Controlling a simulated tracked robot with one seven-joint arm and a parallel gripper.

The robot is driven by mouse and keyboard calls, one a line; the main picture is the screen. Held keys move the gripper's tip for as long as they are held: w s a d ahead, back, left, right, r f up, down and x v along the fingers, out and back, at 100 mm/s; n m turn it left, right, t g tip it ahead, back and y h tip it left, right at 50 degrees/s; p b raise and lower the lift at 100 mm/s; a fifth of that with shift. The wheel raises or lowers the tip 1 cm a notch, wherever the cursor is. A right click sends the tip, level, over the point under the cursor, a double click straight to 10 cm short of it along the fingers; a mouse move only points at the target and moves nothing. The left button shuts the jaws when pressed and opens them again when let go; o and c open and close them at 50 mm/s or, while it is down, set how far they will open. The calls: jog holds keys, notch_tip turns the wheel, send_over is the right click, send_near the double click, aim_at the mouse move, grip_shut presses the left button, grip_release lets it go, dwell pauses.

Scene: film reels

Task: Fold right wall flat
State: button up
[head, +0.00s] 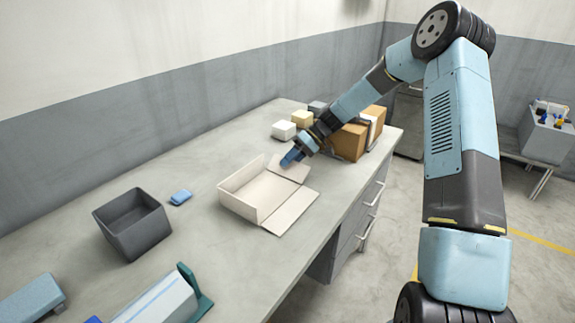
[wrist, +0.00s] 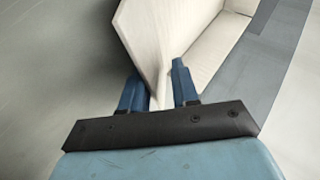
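An open cream carton (head: 259,193) lies on the workbench in the head view. Its left and near-left walls stand up, and a front-right panel (head: 292,212) lies folded out flat. The far-right wall (head: 287,171) is beside my gripper (head: 289,159); its exact tilt is hard to tell. In the wrist view a pale carton wall (wrist: 170,30) runs down to between the two blue fingertips of my gripper (wrist: 158,78). The fingers stand apart, with the wall's edge in the gap. Whether they touch it is unclear.
A dark grey bin (head: 133,224) and a small blue block (head: 181,197) are left of the carton. A tape dispenser-like thing (head: 170,297) is at the near edge. Bench between is clear.

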jog(key=v, duration=1.2)
jog(key=shift+d+r, duration=0.15)
jog(key=shift+r, duration=0.05)
jog(key=s+d+r+m+t+h, duration=0.2)
jog(key=s+r+h, duration=0.2)
jog(key=s+r, duration=0.55)
jog(key=s+d+r+m+t+h, duration=0.25)
jog(key=s+r, duration=0.45)
jog(key=s, duration=0.5)
jog(key=s+d+r+m+t+h, duration=0.1)
jog(key=s+d+m+t, duration=0.1)
jog(key=s, duration=0.8)
jog(key=s+d+r+m+t+h, duration=0.2)
jog(key=s+d+t, duration=0.1)
jog(key=s, duration=0.7)
jog(key=shift+d+r, duration=0.3)
jog(key=shift+d, duration=0.1)
